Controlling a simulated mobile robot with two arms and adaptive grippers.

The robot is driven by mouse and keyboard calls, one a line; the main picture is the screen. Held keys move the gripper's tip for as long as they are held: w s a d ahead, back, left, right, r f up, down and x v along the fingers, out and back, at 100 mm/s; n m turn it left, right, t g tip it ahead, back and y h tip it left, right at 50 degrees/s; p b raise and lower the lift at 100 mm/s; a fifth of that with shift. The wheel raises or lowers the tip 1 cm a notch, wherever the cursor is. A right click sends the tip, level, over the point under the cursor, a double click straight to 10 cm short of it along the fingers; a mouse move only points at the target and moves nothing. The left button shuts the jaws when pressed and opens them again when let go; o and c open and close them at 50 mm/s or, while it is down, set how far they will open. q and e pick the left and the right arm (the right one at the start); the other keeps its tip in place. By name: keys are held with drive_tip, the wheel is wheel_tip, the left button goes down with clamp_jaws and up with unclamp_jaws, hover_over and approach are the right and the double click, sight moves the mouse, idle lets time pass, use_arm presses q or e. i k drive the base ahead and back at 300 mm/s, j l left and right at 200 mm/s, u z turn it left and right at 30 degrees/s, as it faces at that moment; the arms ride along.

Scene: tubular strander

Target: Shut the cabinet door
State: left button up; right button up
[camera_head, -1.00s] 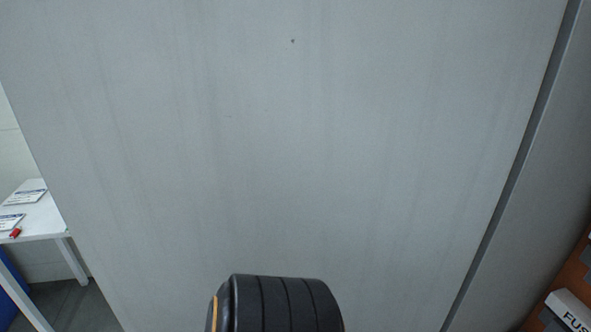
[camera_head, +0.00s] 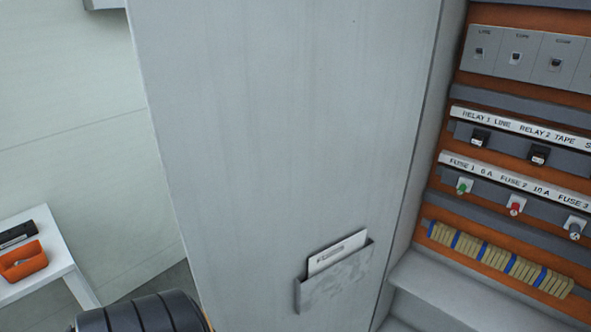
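The grey cabinet door (camera_head: 285,150) stands open and fills the middle of the head view. Its inner face is toward me, and a document pocket (camera_head: 340,280) with a white paper in it is fixed low on that face. The door's right edge meets the cabinet frame (camera_head: 415,190). To the right is the open cabinet interior with an orange back panel (camera_head: 500,95). A black ribbed part of my own arm (camera_head: 140,315) shows at the bottom left, in front of the door's lower left. Neither gripper's fingers are in view.
Inside the cabinet are a row of switches (camera_head: 515,45), relays (camera_head: 538,155), fuses (camera_head: 515,205) and a yellow-and-blue terminal strip (camera_head: 495,258). A white table (camera_head: 45,275) with an orange bin (camera_head: 22,262) stands at the left, near a pale wall (camera_head: 80,120).

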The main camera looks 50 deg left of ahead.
sight(284, 132)
drive_tip(key=k+j+z, duration=0.35)
drive_tip(key=k+j, duration=0.6)
drive_tip(key=j+z, duration=0.25)
drive_tip(key=j, duration=2.05)
drive_tip(key=k+j+z, duration=0.25)
